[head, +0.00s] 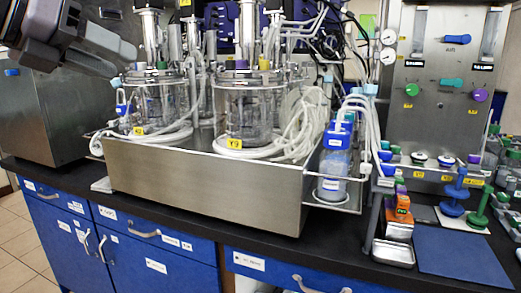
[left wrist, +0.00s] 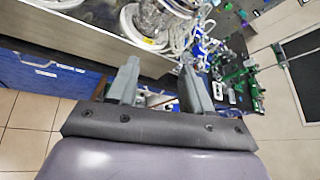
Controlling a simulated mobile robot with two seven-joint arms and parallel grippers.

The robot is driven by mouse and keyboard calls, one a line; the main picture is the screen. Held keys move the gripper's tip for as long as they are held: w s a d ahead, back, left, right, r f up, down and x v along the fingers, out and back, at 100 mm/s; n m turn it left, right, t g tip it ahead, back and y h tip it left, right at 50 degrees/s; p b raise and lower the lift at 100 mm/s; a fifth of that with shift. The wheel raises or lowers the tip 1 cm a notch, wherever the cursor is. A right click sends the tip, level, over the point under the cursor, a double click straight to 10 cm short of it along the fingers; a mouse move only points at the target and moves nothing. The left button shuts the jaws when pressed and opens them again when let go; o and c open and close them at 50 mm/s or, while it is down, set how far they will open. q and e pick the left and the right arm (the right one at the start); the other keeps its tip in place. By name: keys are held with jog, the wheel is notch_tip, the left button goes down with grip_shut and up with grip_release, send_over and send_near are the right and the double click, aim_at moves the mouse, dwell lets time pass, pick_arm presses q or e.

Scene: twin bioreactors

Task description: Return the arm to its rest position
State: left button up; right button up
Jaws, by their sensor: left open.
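My left arm comes in at the upper left of the head view, with the left gripper (head: 112,60) held in the air in front of the left glass vessel. In the left wrist view the two fingers of this gripper (left wrist: 160,82) stand wide apart with nothing between them. Beyond them lie the bench edge and the blue drawers. My right gripper is in neither view.
Two glass bioreactor vessels (head: 245,105) with coiled tubes stand in a steel tray (head: 200,185) on the black bench. A side rack holds a blue-capped bottle (head: 333,165). A blue mat (head: 462,257) lies at the right. Blue drawers (head: 160,250) are below.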

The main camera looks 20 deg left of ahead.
pick_arm(q)
jog(key=w+d+f+n+p, duration=0.1)
jog(key=w+d+f+n, duration=0.2)
jog(key=w+f, duration=0.35)
jog(key=w+d+f+n+p, duration=0.1)
jog(key=w+d+f+n, duration=0.3)
jog(key=f, duration=0.3)
jog(key=w+d+f+n+h+p, duration=0.15)
jog(key=f+n, duration=0.35)
jog(key=f, duration=0.5)
jog(key=w+d+f+n+y+p, duration=0.1)
jog(key=d+f+n, duration=0.25)
jog(key=f, duration=0.55)
jog(key=s+d+f+n+p, duration=0.2)
jog(key=s+f+n, duration=0.75)
jog(key=f, duration=0.55)
jog(key=s+f+n+y+p, duration=0.1)
jog(key=s+f+n, duration=0.2)
jog(key=s, duration=0.5)
jog(key=s+f+n+g+y+p, duration=0.1)
jog(key=s+f+n+y, duration=0.1)
jog(key=s+f+n, duration=0.2)
jog(key=s+f, duration=0.2)
jog(key=s, duration=0.2)
jog(key=shift+s+g, duration=0.3)
jog(key=shift+s, duration=0.05)
